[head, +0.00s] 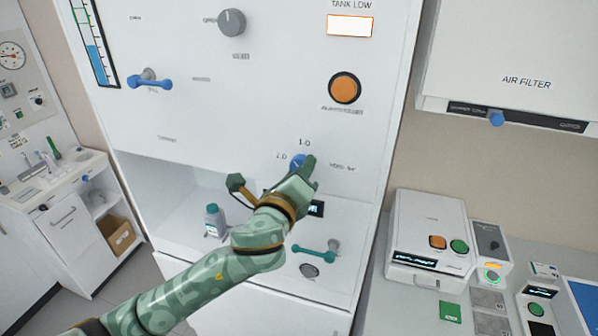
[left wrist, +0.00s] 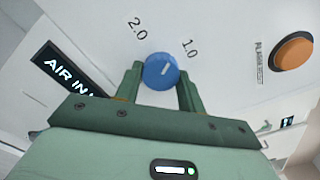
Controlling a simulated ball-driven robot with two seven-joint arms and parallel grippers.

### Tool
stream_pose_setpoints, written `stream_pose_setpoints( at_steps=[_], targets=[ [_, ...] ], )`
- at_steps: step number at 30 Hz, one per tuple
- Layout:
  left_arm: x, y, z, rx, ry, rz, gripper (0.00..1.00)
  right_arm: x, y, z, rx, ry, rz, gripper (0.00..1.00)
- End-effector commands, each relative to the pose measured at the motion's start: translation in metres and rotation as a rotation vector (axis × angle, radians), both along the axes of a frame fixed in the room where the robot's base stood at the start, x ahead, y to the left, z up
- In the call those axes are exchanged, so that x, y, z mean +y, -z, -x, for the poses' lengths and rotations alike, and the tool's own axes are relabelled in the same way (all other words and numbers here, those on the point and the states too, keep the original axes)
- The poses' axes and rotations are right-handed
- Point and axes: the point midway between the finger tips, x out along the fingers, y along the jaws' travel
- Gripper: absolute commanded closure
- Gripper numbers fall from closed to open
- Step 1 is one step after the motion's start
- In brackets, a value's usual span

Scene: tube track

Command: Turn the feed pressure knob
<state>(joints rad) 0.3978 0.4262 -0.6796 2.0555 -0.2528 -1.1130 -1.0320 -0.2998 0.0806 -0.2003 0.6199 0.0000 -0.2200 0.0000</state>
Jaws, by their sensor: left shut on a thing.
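The feed pressure knob is a round blue knob (head: 297,162) low on the white upright panel, with the marks 1.0 and 2.0 beside it. In the left wrist view the knob (left wrist: 161,71) sits between the two green fingers, and a short white pointer line shows on its face. My left gripper (head: 305,172) is shut on the knob, and in the head view it hides part of it. In the left wrist view the fingers of my left gripper (left wrist: 160,82) flank the knob on both sides. My right gripper is not in view.
An orange button (head: 345,88), a grey knob (head: 232,22) and a blue lever (head: 150,80) are on the same panel. A grey bottle (head: 214,222) stands in the recess below, left of my arm. A blue-green lever (head: 315,254) lies below right of my gripper.

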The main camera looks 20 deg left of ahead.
Motion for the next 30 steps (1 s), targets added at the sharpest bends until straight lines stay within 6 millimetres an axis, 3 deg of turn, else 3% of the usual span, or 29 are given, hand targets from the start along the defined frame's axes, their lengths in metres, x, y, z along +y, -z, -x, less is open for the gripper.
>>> stream_pose_setpoints(
  at_steps=[15,30],
  targets=[
    [0.0024,-0.0044,-0.0011,-0.025,-0.006,-0.435,0.84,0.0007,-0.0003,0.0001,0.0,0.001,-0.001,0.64],
    [0.0032,-0.0055,-0.0013,-0.032,-0.008,-0.605,0.84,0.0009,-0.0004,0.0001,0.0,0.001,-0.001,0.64]
  ],
)
